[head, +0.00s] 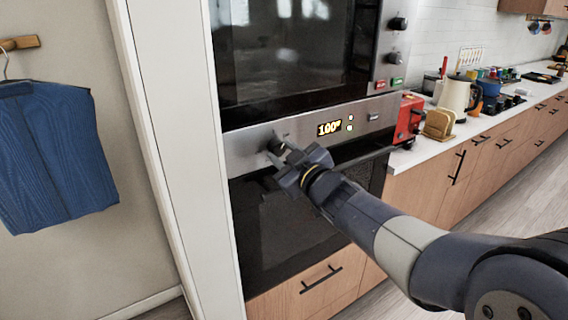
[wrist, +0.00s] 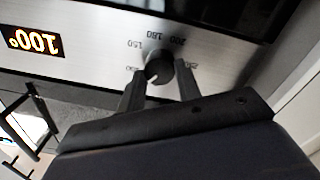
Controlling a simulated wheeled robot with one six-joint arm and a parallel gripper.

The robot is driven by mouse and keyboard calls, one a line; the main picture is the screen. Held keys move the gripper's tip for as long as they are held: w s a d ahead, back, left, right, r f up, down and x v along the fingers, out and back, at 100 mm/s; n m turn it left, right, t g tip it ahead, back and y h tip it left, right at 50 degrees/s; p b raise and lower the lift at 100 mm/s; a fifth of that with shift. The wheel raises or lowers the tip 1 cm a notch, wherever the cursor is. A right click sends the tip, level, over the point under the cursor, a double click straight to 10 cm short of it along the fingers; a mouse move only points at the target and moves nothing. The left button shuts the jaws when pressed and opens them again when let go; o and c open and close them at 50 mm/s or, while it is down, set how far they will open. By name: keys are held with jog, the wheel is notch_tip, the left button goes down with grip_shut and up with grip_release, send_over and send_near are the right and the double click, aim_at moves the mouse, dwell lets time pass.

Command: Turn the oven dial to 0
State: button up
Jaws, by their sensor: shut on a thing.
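The oven dial (wrist: 159,68) is a round black knob on the steel control panel, with printed numbers around it in the wrist view. In the head view the dial (head: 277,146) is at the left of the panel, partly covered by my gripper (head: 282,160). The wrist view shows my gripper (wrist: 160,88) with one finger on each side of the dial, shut on it. The oven display (head: 329,128) reads 100°, and it also shows upside down in the wrist view (wrist: 34,42). The dial's pointer mark cannot be made out.
The dark oven door (head: 285,225) is below the panel, and a microwave (head: 290,50) is above. A white side panel (head: 180,150) stands close on the left. A red toaster (head: 408,118) and a kettle (head: 455,95) stand on the counter to the right.

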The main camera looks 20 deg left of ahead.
jog(key=n+b, duration=0.1)
jog(key=n, duration=0.1)
jog(key=n+b, duration=0.1)
jog(key=shift+f+n, duration=0.2)
jog(key=shift+n, duration=0.2)
jog(key=shift+r+n+b, duration=0.1)
jog(key=shift+n+b, duration=1.1)
jog(key=shift+n, duration=0.5)
jog(key=o, duration=1)
jog(key=shift+c, duration=0.2)
jog(key=shift+d, duration=0.1)
jog(key=v, duration=1)
jog(key=shift+s+d, duration=0.2)
jog(key=shift+d, duration=0.1)
